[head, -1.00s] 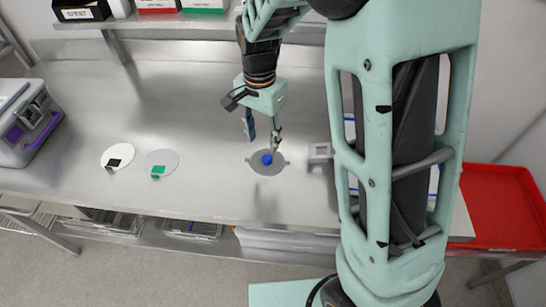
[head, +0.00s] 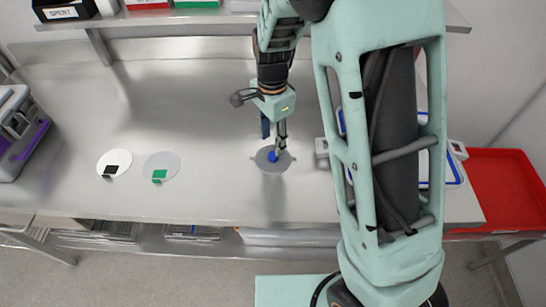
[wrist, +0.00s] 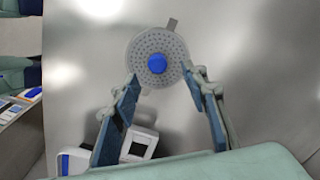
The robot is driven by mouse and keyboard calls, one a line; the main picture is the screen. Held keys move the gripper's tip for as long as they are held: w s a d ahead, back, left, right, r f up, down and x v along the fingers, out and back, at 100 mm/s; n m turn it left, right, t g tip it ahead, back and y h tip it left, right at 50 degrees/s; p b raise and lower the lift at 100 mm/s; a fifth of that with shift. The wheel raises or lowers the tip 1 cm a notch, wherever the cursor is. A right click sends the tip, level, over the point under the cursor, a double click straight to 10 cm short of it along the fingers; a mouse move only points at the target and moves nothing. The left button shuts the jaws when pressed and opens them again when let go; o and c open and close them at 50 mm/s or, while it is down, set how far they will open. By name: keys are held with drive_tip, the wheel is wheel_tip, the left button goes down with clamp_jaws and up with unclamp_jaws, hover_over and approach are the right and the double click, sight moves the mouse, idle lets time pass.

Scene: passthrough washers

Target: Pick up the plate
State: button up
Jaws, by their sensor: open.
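A round grey perforated plate (wrist: 150,42) with a blue knob (wrist: 157,64) at its centre shows in the wrist view. In the head view the plate (head: 263,161) lies flat on the steel bench, right of the middle, with its blue knob (head: 274,156) up. A small tab sticks out from its rim. My gripper (head: 273,143) is open and empty, pointing down just above the plate. In the wrist view my gripper (wrist: 162,82) has its two fingers apart, with the knob just beyond and between the tips. I cannot tell the exact gap in height.
A white disc with a black tab (head: 114,163) and a grey disc with a green tab (head: 161,167) lie left on the bench (head: 190,100). A grey device (head: 20,130) stands at far left. A small grey block (head: 321,148) is right of the plate. A red tray (head: 505,190) is at right.

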sight(272, 155)
drive_tip(key=shift+s+f+p, duration=0.15)
drive_tip(key=shift+f, duration=1.2)
drive_tip(key=shift+s+f+p, duration=0.1)
drive_tip(key=shift+f+p, duration=0.05)
drive_tip(key=shift+f, duration=1.2)
clamp_jaws()
